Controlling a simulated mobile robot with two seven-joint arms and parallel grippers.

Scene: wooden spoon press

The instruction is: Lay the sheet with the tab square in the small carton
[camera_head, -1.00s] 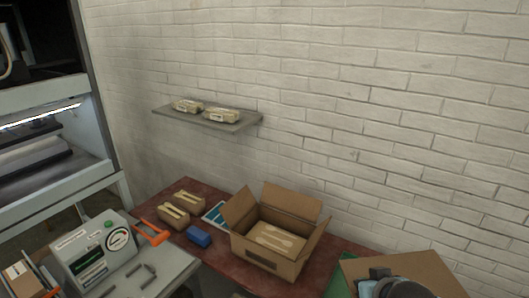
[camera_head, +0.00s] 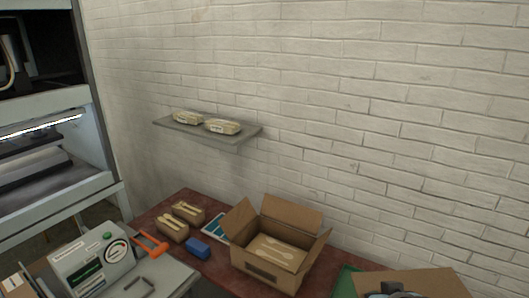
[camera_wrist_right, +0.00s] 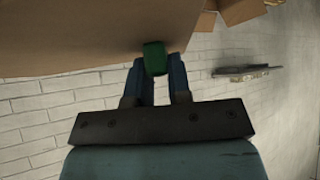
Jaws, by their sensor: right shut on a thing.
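My right gripper (camera_wrist_right: 157,68) is shut on the green tab (camera_wrist_right: 154,58) of a brown cardboard sheet (camera_wrist_right: 80,28). In the head view the sheet (camera_head: 436,283) is at the bottom right, cut off by the frame edge, with my right gripper (camera_head: 392,291) partly in view. The sheet is to the right of the open cardboard carton (camera_head: 262,271) and apart from it. The carton stands on the red table with its flaps spread; spoon shapes show on the pale layer inside (camera_head: 278,250). My left gripper is not in view.
Two small boxes of spoons (camera_head: 172,231), a blue block (camera_head: 198,247) and a blue-white card (camera_head: 215,227) lie left of the carton. A green item (camera_head: 346,281) is at its right. A dial device (camera_head: 93,262) and orange handle (camera_head: 150,243) stand left. A wall shelf (camera_head: 215,135) holds two packs.

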